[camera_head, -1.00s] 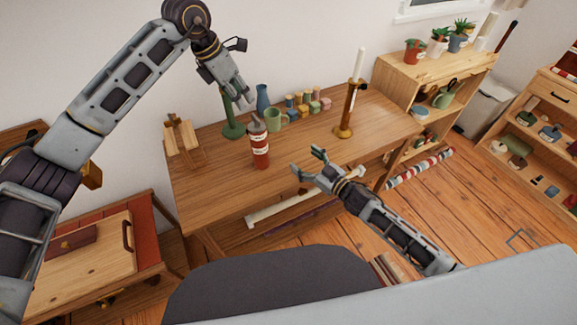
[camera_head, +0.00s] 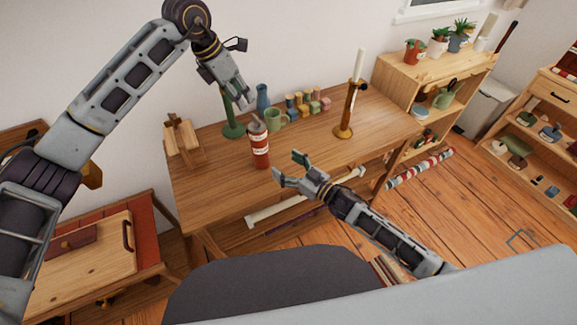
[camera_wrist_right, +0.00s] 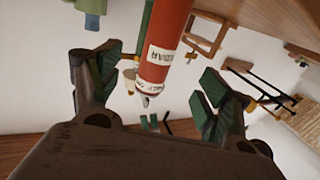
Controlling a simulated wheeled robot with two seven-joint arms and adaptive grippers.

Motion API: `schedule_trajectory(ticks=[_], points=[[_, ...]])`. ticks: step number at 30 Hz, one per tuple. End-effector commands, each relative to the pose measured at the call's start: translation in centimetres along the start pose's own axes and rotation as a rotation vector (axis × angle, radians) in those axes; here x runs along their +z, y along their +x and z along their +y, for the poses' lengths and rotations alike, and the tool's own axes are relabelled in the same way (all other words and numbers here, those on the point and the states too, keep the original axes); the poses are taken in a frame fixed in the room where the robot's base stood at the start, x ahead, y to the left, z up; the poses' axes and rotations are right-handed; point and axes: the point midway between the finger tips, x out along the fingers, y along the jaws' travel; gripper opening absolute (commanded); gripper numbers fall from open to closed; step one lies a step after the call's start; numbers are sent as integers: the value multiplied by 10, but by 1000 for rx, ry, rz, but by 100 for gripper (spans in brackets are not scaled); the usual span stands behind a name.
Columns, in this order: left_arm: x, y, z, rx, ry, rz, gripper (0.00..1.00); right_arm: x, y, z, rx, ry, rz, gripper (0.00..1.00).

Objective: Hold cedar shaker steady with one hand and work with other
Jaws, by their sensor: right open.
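The cedar shaker (camera_head: 259,148), a red cylinder with white labels and a grey top, stands upright near the front of the wooden table (camera_head: 215,190). In the right wrist view the shaker (camera_wrist_right: 170,30) appears upside down between the open fingers, its label partly readable. My right gripper (camera_head: 289,167) is open and empty, just right of the shaker in the head view, its fingers pointing toward it. I see no contact. My left gripper (camera_head: 238,97) hangs above the back of the table, above the shaker; its finger gap is unclear.
A green stand (camera_head: 232,126), blue vase (camera_head: 262,98), green mug (camera_head: 275,119) and several small coloured blocks (camera_head: 306,103) are behind the shaker. A candle holder (camera_head: 347,112) stands right, a wooden easel (camera_head: 181,139) left. The table's front is clear.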

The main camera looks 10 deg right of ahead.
Motion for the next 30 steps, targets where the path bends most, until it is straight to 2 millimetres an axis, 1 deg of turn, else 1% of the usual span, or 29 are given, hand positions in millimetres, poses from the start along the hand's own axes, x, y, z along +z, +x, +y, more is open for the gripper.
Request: schedule_trajectory(ticks=[14, 30], points=[[0, 0, 0, 0, 0, 0, 36, 0, 37, 1, 1, -1, 0, 78], [0, 0, 0, 0, 0, 0, 36, 0, 88, 1, 1, 0, 1, 78]])
